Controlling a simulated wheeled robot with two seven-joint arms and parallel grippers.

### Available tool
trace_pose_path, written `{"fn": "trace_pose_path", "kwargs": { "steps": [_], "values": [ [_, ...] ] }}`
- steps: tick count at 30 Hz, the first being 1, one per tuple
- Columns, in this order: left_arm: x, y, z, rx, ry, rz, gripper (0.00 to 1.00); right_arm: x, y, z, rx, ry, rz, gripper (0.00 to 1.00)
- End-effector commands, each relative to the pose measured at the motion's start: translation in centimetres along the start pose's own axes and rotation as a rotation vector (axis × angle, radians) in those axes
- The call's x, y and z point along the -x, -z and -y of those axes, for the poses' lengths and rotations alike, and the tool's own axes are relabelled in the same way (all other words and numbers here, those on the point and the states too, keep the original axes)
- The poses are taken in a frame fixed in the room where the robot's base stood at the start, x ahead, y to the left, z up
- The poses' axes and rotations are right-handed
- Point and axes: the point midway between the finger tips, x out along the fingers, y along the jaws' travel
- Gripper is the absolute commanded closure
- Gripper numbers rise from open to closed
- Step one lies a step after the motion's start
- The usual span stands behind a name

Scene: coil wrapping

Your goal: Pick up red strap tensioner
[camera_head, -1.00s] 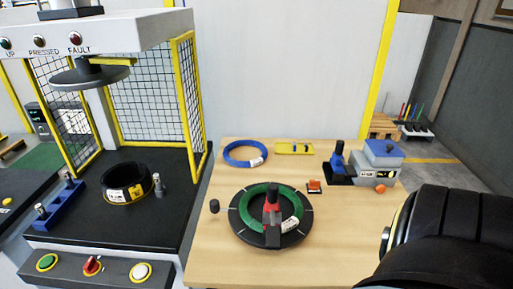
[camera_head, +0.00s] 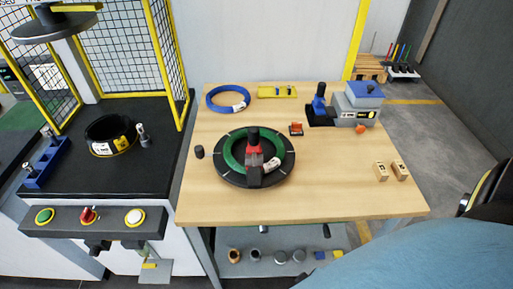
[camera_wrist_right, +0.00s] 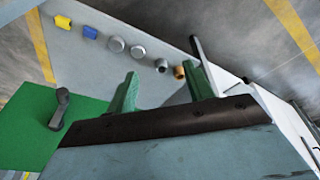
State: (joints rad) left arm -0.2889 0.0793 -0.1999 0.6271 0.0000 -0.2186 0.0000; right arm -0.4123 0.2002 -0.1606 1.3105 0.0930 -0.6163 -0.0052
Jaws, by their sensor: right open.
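A red and dark grey tool (camera_head: 254,152) stands on the round black turntable (camera_head: 229,176), over the green coil (camera_head: 234,158); it is the only large red tool in view and matches the red strap tensioner. Its lower end covers part of the coil. My right gripper (camera_wrist_right: 163,86) shows in the right wrist view with its two green fingers apart and nothing between them. It is away from the red tool, which that view does not show; the lower shelf lies beyond the fingers. My left gripper is in neither current view.
The wooden table (camera_head: 330,195) also holds a blue coil (camera_head: 214,105), a yellow tray (camera_head: 266,91), a blue-handled tool (camera_head: 319,104), a grey-blue box (camera_head: 358,103) and two small wooden blocks (camera_head: 381,171). The caged black press bench (camera_head: 85,180) stands left. The table's front right is mostly clear.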

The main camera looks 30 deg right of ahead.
Motion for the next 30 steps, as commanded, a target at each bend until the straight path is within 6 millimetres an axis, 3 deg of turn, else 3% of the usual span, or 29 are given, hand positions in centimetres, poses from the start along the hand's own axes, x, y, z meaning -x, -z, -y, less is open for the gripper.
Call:
{"fn": "trace_pose_path", "kwargs": {
  "steps": [1, 3, 9, 18, 21, 25, 30],
  "values": [
    [0.6, -0.8, -0.1, 0.000, -0.002, 0.012, 1.00, 2.3, 2.2, -0.5, 0.003, 0.001, -0.030, 0.48],
    [1.0, -1.5, -0.2, 0.000, -0.003, 0.024, 1.00, 5.1, 4.8, -0.9, 0.008, 0.005, -0.061, 0.48],
    [2.0, -1.9, -0.3, 0.000, -0.004, 0.033, 1.00, 14.1, 10.8, -1.0, 0.047, 0.029, -0.145, 0.48],
    [3.0, -0.8, -0.1, 0.000, -0.002, 0.019, 1.00, 25.6, 15.5, -0.6, 0.162, 0.082, -0.277, 0.48],
    [3.1, -0.6, 0.0, 0.000, -0.001, 0.015, 1.00, 27.4, 16.6, -1.1, 0.216, 0.118, -0.345, 0.48],
    [3.2, -0.6, 0.0, -0.001, -0.001, 0.015, 1.00, 28.3, 18.1, -2.4, 0.264, 0.166, -0.436, 0.48],
    [3.2, -0.6, 0.0, -0.001, -0.001, 0.015, 1.00, 29.7, 20.8, -5.5, 0.295, 0.228, -0.575, 0.48]
  ]
}}
